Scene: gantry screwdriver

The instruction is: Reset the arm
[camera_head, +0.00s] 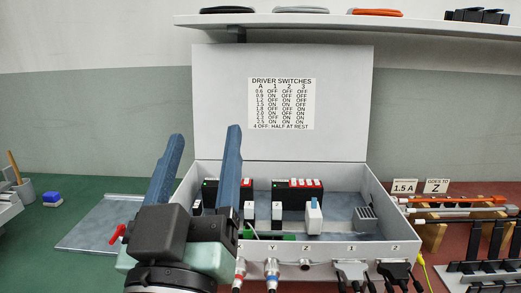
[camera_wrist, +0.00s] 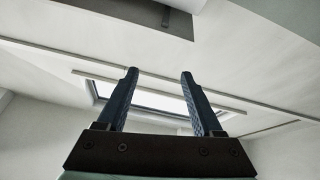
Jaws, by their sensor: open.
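My gripper (camera_head: 202,132) is raised in front of the open control box (camera_head: 320,248), with its two blue fingers pointing up. The fingers are apart and nothing is between them. In the wrist view my gripper (camera_wrist: 160,76) also shows empty, against the ceiling and a bright ceiling panel (camera_wrist: 150,98). In the head view my gripper and wrist hide the left front part of the box.
The box's lid (camera_head: 215,100) stands upright with a switch chart (camera_head: 281,104). Cables plug into its front. A shelf (camera_head: 330,20) hangs above.

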